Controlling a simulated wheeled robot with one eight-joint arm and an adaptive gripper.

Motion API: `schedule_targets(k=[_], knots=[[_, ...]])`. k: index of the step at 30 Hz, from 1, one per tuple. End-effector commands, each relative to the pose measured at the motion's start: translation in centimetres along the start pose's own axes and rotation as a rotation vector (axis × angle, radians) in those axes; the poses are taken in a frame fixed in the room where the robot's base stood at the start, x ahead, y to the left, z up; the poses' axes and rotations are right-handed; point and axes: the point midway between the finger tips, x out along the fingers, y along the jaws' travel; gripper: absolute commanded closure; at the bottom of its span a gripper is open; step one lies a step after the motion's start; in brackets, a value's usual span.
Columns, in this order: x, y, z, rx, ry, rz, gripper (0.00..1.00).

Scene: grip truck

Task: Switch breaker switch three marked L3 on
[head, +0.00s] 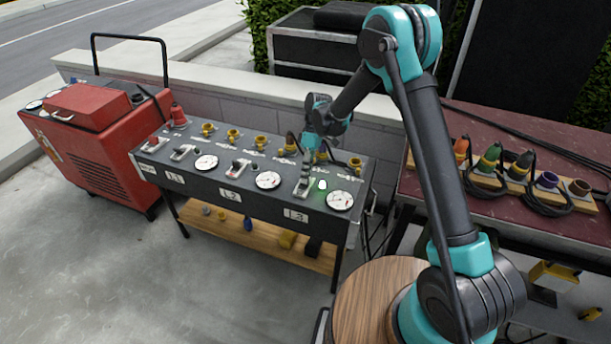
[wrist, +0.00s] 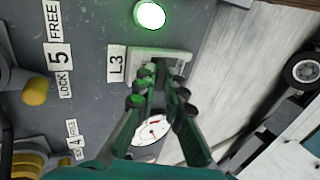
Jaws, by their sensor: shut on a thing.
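The L3 breaker switch (head: 301,190) is on the right part of the grey panel top (head: 262,165), above the front label L3 (head: 296,215). In the wrist view its pale base plate (wrist: 181,55) shows beside the tag L3 (wrist: 116,65). My gripper (wrist: 162,75) is shut on the switch's dark lever, which the fingers largely hide. In the head view my gripper (head: 308,172) reaches down over the switch from behind. A green lamp (wrist: 149,14) beside the switch is lit; it also shows in the head view (head: 322,185). The lever's exact tilt is hard to tell.
Switches L1 (head: 183,152) and L2 (head: 241,166) stand to the left, with round gauges (head: 340,201) between. Yellow sockets (head: 233,135) line the back. A red generator (head: 95,130) is at left, a table with coloured connectors (head: 547,180) at right.

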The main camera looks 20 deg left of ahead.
Motion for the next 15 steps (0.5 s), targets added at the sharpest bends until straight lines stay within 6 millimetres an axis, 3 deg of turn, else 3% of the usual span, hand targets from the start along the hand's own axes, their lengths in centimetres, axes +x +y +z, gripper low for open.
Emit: schedule_targets(k=[11,12,15], knots=[[0.03,0.05,-0.03,0.000,0.001,-0.003,1.00],[0.03,0.06,-0.03,0.000,0.001,-0.003,0.85],[0.03,0.05,-0.02,0.000,0.001,-0.003,0.73]])
